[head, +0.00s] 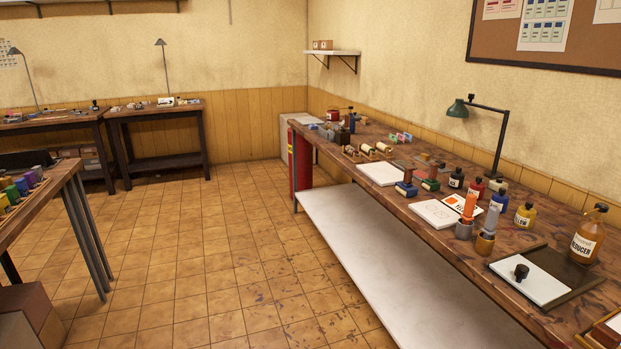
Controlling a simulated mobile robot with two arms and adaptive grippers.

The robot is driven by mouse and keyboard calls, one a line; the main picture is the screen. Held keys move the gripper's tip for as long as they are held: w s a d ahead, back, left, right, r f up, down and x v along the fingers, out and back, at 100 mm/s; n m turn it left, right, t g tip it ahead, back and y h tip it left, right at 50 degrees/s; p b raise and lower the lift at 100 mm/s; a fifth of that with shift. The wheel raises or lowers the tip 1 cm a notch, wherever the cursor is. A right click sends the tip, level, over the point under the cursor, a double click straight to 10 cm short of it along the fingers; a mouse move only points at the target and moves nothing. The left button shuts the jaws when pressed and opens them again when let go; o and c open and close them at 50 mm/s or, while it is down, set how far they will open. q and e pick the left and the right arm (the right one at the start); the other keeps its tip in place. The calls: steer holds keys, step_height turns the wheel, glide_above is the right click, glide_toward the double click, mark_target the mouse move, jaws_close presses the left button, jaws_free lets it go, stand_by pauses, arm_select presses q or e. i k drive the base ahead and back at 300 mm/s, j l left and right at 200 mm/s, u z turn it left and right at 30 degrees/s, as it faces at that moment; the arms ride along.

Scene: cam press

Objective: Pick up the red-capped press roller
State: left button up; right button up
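Small cream roller-like pieces lie on the long wooden bench (390,214) along the right wall. One roller (367,149) and another roller (384,148) sit side by side behind the white paper stack. They are too small for me to tell which one, if any, has a red cap. Neither of my grippers shows in the head view.
The bench also holds a white paper stack (381,174), a printed sheet (462,204), several ink bottles (525,215), a brown reducer bottle (588,240), a dark tray (548,260) with a white slab, and a green lamp (458,108). The tiled floor (215,250) left of the bench is clear.

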mark_target(349, 149)
steer(key=i+z, duration=0.15)
steer(key=i, duration=0.35)
steer(key=i+j+z, duration=0.15)
steer(key=i, duration=0.3)
steer(key=i+j+z, duration=0.15)
steer(key=i, duration=0.35)
steer(key=i+j+z, duration=0.2)
steer(key=z, duration=0.3)
steer(key=i+j+z, duration=0.25)
steer(key=z, duration=0.2)
steer(key=i+j, duration=0.15)
steer(key=j, duration=0.2)
steer(key=i+j+z, duration=0.15)
steer(key=j, duration=0.2)
steer(key=i+j, duration=0.2)
steer(key=j, duration=0.15)
steer(key=i+j+z, duration=0.15)
steer(key=j, duration=0.2)
steer(key=i+j, duration=0.1)
steer(key=j, duration=0.3)
steer(key=i+j+z, duration=0.1)
steer(key=j, duration=0.25)
steer(key=i+j+z, duration=0.1)
steer(key=j, duration=0.3)
